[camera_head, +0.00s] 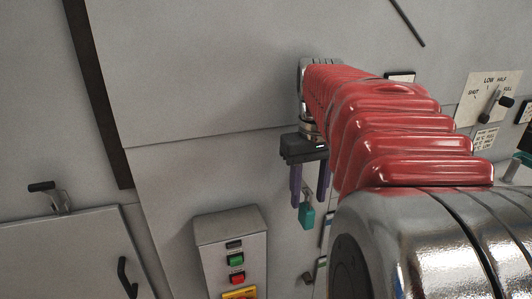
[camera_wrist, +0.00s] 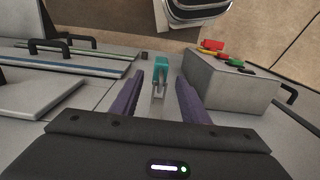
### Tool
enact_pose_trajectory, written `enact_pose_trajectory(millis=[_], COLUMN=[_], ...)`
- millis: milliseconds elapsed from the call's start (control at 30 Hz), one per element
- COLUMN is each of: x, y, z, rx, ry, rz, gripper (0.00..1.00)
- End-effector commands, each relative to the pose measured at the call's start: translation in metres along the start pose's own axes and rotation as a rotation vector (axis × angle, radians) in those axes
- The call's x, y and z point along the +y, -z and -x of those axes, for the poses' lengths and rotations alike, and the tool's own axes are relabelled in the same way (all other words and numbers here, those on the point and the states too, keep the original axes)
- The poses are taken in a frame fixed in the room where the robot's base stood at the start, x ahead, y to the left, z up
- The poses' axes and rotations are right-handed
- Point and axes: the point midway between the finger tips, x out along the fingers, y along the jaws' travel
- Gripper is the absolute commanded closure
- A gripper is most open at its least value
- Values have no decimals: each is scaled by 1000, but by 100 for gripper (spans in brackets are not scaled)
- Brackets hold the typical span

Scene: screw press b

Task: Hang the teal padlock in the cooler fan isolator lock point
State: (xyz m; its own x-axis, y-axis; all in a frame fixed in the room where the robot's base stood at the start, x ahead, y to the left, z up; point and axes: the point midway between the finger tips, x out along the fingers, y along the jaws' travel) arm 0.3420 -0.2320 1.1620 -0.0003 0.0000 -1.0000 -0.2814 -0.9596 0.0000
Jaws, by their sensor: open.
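The teal padlock (camera_head: 307,217) hangs body down with its metal shackle up, just below and between the fingertips of my gripper (camera_head: 309,196). In the wrist view the padlock (camera_wrist: 160,68) lies between and slightly beyond the two purple fingers (camera_wrist: 160,84), with a visible gap on each side. The fingers are apart and not closed on it. What the shackle hangs on is too small to tell. I cannot identify the cooler fan isolator lock point in either view.
A grey button box (camera_head: 232,252) with green and red buttons stands left of the padlock; it is close on the right in the wrist view (camera_wrist: 232,82). A panel with a lever (camera_head: 493,103) is at the far right. A handled grey cabinet (camera_head: 70,250) is at lower left.

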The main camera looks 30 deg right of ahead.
Motion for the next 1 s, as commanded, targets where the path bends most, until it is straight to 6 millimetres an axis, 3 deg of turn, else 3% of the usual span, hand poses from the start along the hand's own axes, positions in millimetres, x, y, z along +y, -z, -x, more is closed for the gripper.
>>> enact_pose_trajectory(millis=[300,500,1000], x=[0,0,0], y=[1,0,0], z=[56,80,88], rx=[3,1,0], ry=[-1,0,0], rz=[0,0,0], gripper=[59,59,59])
